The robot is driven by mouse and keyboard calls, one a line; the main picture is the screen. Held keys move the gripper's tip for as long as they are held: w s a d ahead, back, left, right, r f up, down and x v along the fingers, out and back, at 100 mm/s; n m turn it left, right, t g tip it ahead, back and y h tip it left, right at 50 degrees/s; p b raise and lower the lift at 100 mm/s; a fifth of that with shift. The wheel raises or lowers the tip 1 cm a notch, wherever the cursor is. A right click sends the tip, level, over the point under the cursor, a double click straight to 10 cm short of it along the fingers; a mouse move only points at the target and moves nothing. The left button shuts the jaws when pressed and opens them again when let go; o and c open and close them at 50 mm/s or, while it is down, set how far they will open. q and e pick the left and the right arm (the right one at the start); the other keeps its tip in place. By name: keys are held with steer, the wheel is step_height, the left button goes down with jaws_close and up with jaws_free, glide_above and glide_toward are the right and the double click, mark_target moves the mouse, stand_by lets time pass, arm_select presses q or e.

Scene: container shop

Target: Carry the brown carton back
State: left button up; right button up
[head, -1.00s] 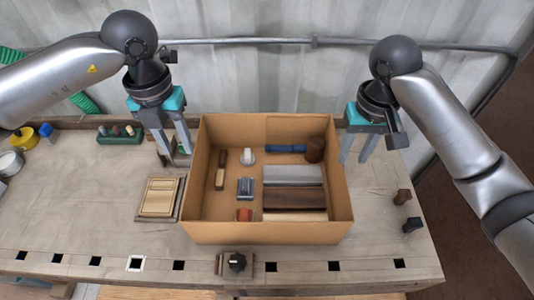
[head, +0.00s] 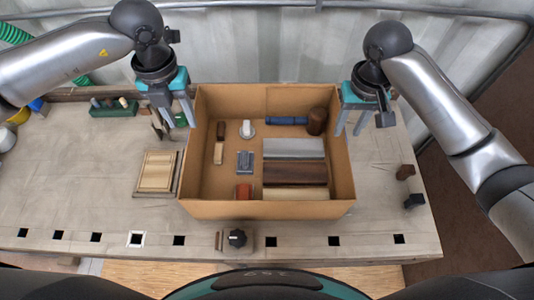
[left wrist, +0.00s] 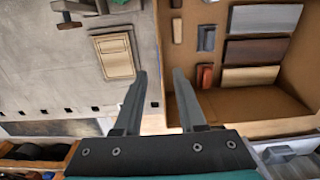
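The brown carton (head: 268,210) stands open and upright on the bench, holding several items on its floor. It also shows in the left wrist view (left wrist: 265,107). My left gripper (head: 178,122) is by the carton's left wall with its fingers apart and nothing held between them. In the left wrist view its two fingers (left wrist: 160,75) appear on either side of that wall's line. My right gripper (head: 350,130) is at the carton's right wall with its fingers apart; the tips look close to the rim. Whether either gripper touches the carton cannot be told.
A framed wooden panel (head: 157,172) lies left of the carton. Small brown (head: 405,172) and black (head: 414,201) pieces lie to the right. A green tray (head: 113,108) is at the back left.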

arm_select(q)
step_height(320, 180, down, 10)
arm_select(e)
glide_above(331, 163)
step_height(331, 163, down, 10)
steer(key=shift+d+f, duration=0.1)
arm_select(q)
steer(key=shift+c, duration=0.2)
arm_select(e)
steer(key=shift+c, duration=0.2)
arm_select(q)
jaws_close()
arm_select(e)
jaws_close()
arm_select(q)
steer(key=shift+w, duration=0.1)
arm_select(e)
steer(key=shift+w+r, duration=0.15)
steer(key=shift+r, duration=0.05)
